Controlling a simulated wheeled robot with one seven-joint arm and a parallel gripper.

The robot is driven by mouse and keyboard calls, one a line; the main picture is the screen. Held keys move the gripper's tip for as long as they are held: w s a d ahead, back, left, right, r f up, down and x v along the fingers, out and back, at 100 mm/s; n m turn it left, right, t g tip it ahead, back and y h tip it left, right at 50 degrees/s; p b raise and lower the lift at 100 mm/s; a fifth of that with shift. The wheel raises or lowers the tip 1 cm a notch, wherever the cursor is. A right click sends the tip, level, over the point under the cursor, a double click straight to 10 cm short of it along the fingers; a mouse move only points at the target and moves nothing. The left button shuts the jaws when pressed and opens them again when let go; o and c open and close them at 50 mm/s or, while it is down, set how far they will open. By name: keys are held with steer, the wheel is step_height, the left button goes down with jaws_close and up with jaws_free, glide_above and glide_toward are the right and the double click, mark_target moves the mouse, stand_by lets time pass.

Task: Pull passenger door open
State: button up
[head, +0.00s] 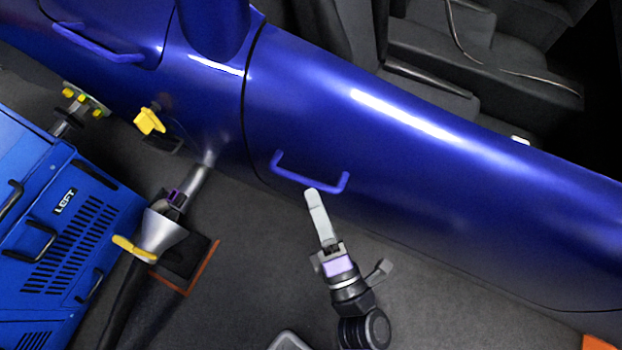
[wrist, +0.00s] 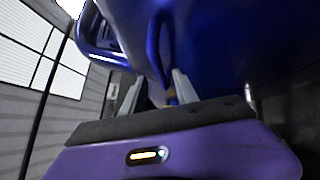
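The blue car door (head: 400,150) fills the right half of the head view, with a dark seam at its left edge. Its blue bar handle (head: 310,181) stands out from the lower left part of the panel. My gripper (head: 312,192) is just below the handle's middle, with its pale fingers pointing up at it; contact cannot be told. In the wrist view my gripper (wrist: 160,88) has its two fingers apart, with a gap between them. A blue vertical bar, seemingly the handle (wrist: 160,45), shows ahead of that gap.
A second blue handle (head: 98,44) is on the panel at upper left. A blue machine marked LEFT (head: 60,220) stands at left. A dark hose with a metal cone (head: 165,230) lies beside it. Dark seats (head: 440,70) show inside. The floor right of my arm is mostly clear.

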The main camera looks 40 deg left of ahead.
mark_target(307, 179)
steer(key=shift+x, duration=2.5)
jaws_close()
